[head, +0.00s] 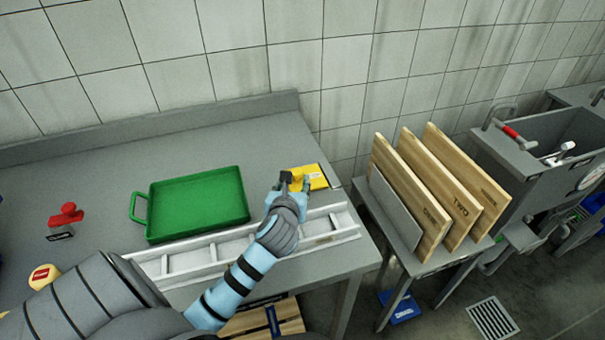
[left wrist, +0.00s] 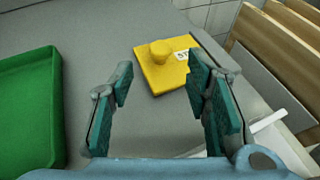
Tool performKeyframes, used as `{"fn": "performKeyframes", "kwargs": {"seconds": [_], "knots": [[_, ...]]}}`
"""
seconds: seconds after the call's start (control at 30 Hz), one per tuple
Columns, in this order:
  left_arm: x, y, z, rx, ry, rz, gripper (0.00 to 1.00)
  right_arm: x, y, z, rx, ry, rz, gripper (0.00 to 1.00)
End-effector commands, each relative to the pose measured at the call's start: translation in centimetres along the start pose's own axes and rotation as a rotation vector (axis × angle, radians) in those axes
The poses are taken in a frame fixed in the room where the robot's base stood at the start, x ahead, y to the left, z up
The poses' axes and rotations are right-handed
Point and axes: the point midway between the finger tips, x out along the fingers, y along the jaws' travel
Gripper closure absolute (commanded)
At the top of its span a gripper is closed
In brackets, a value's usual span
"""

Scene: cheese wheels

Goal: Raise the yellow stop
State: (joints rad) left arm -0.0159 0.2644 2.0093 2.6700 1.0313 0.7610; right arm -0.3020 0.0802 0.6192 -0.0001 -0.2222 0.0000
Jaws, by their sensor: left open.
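The yellow stop (head: 312,174) is a flat yellow plate with a round knob on top and a white label. It lies on the grey table near its right end, beyond my left gripper. In the left wrist view the yellow stop (left wrist: 163,72) lies ahead, between and past the fingertips. My left gripper (head: 293,186) is open and empty, with its teal finger pads (left wrist: 160,80) apart and the knob between their lines. In the head view the gripper hides part of the stop's left side. My right gripper is not in view.
A green tray (head: 198,204) lies left of the gripper. A white slotted rail (head: 205,249) runs along the table's front under my arm. Wooden boards (head: 411,193) stand on a side table to the right. A red-handled item (head: 66,215) is at far left.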

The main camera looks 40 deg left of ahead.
Motion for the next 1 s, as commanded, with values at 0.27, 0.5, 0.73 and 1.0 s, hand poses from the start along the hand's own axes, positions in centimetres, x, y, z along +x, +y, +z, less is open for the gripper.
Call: {"fn": "performKeyframes", "kwargs": {"seconds": [0.27,0.5,0.73,1.0], "knots": [[8.0,-1.1,-0.2,0.007,0.013,0.003,0.56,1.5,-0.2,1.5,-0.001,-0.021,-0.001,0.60],[9.4,-1.2,-0.2,0.010,0.016,0.003,0.56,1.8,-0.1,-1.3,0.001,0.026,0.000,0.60],[9.3,-1.1,-0.2,0.011,0.016,0.003,0.67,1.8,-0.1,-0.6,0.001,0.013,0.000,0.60],[9.3,-1.1,-0.2,0.011,0.016,0.003,1.00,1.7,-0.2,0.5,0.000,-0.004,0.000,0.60]]}}
